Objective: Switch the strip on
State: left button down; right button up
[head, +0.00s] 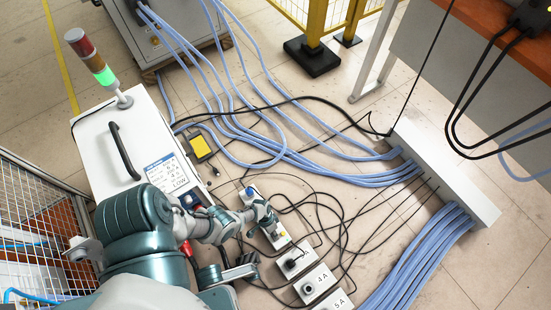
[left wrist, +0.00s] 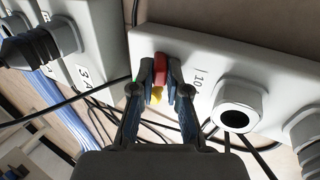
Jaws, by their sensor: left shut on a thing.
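In the head view my left arm reaches in from the left, and its gripper (head: 264,213) is at the white power strip (head: 277,237) on the floor. In the left wrist view the strip (left wrist: 203,57) is a pale box marked 10 A, with a round dark socket fitting. The fingertips of the left gripper (left wrist: 160,82) are closed around the red switch (left wrist: 161,69), which shows between them. A small yellow part (left wrist: 156,95) sits just below the red. The fingers hide the switch's sides, and I cannot tell its position. Another jointed part of mine shows low in the head view, its jaws unclear.
White boxes marked 4 A (head: 314,284) and 5 A (head: 338,301) stand near the strip, among loose black cables. A white cabinet (head: 150,145) with a lit green lamp stands left. Blue hoses (head: 300,165) cross the floor to a white duct (head: 440,175).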

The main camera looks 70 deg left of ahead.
pick_arm(q)
jog(key=shift+s+f, duration=0.15)
jog(key=shift+s, duration=0.2)
jog(key=c, duration=1.4)
grip_release()
jog(key=shift+c, duration=0.2)
jog(key=shift+w, duration=0.1)
jog(key=shift+w, duration=0.1)
jog(key=v, duration=1.2)
jog(key=shift+f, duration=0.1)
